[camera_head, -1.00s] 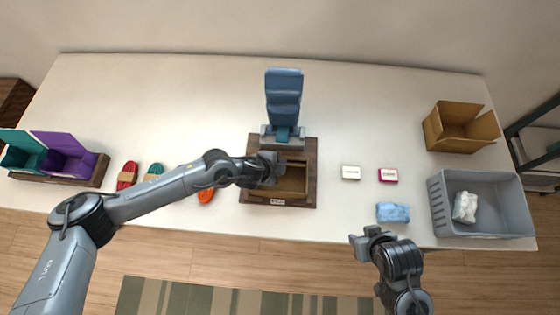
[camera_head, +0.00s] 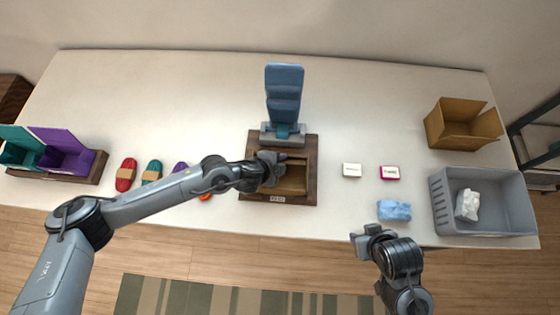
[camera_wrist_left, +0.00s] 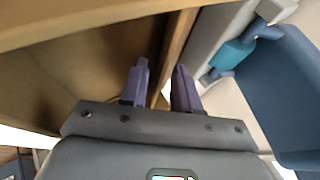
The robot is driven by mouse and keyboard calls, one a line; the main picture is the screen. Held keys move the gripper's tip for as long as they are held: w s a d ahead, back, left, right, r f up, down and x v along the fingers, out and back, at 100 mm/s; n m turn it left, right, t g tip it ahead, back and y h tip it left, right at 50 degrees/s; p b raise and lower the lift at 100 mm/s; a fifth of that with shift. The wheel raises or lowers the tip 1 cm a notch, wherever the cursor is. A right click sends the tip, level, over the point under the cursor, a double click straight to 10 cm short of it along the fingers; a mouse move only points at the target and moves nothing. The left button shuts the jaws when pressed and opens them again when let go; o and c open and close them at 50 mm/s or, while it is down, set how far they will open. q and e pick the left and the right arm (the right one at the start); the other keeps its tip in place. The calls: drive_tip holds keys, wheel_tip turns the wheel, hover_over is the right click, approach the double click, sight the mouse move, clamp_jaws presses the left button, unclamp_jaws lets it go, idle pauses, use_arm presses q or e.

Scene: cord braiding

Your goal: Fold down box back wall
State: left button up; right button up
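The open tan box (camera_head: 292,187) sits in a dark wooden frame (camera_head: 312,172) at the table's middle. My left gripper (camera_head: 272,168) is at the box's back left part and hides some of it. In the left wrist view its two purple-grey fingers (camera_wrist_left: 160,85) are apart, with a thin wooden wall (camera_wrist_left: 176,50) running between them. Whether both fingers touch the wall is unclear. My right gripper (camera_head: 366,234) hangs in front of the table edge, away from the box, and its finger gap is too small to tell.
A blue padded stand (camera_head: 284,95) rises just behind the box. Two small blocks (camera_head: 352,170), a blue cloth (camera_head: 394,210), a grey basket (camera_head: 440,205) and a cardboard box (camera_head: 462,128) are on the right. Cord bundles (camera_head: 126,175) and purple-teal bins (camera_head: 62,152) are on the left.

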use_arm(q)
drive_tip(key=shift+r, duration=0.1)
drive_tip(key=p+v, duration=0.2)
drive_tip(key=v, duration=0.8)
drive_tip(key=shift+s+a, duration=0.2)
drive_tip(key=shift+s, duration=0.05)
drive_tip(key=shift+r, duration=0.15)
drive_tip(key=shift+c, duration=0.2)
